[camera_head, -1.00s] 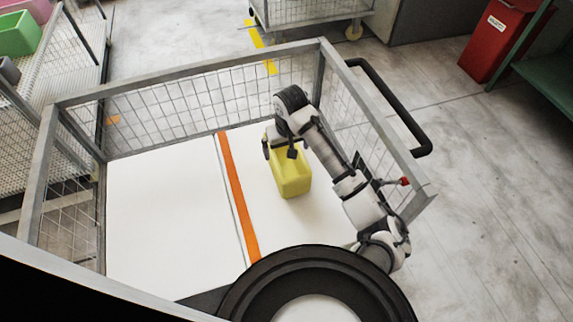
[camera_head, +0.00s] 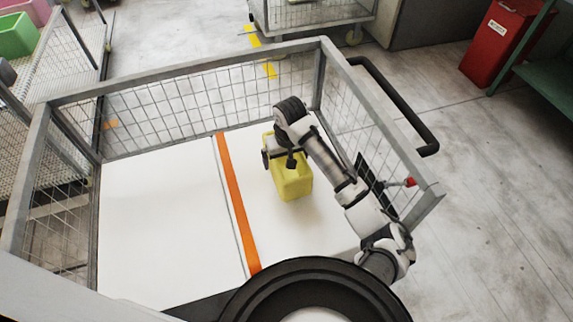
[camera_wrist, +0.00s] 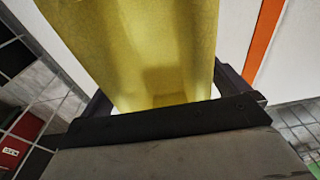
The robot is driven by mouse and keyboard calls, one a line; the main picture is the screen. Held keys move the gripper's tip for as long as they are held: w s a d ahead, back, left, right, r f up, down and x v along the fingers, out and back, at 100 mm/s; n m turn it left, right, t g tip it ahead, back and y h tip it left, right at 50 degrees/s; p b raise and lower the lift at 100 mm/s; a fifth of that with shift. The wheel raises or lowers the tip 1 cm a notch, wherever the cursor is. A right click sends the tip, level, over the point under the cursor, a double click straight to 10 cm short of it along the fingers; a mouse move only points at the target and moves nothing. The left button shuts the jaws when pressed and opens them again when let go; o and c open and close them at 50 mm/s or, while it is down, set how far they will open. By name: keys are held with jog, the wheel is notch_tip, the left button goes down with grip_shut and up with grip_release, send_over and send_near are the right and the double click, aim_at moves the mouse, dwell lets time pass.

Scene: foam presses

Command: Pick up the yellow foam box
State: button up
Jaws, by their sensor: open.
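The yellow foam box (camera_head: 292,182) stands on the white floor of the mesh cart, right of the orange stripe. In the wrist view the yellow foam box (camera_wrist: 140,45) fills the upper middle, between the two dark fingers. My gripper (camera_head: 281,160) is at the box's far upper part, and my arm hides some of it. In the wrist view my gripper (camera_wrist: 165,95) is open, with a finger on each side of the box. A narrow gap seems to show beside the left finger. The fingertips are hidden or too dark to make out.
The cart's grey frame (camera_head: 190,73) and mesh walls surround the box. An orange stripe (camera_head: 237,203) divides the white floor (camera_head: 160,220), whose left half is clear. A black handle (camera_head: 398,105) is on the cart's right. A red bin (camera_head: 497,45) stands at the upper right.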

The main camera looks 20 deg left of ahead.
jog(key=shift+f, duration=0.1)
jog(key=shift+c, duration=0.4)
jog(key=c, duration=0.7)
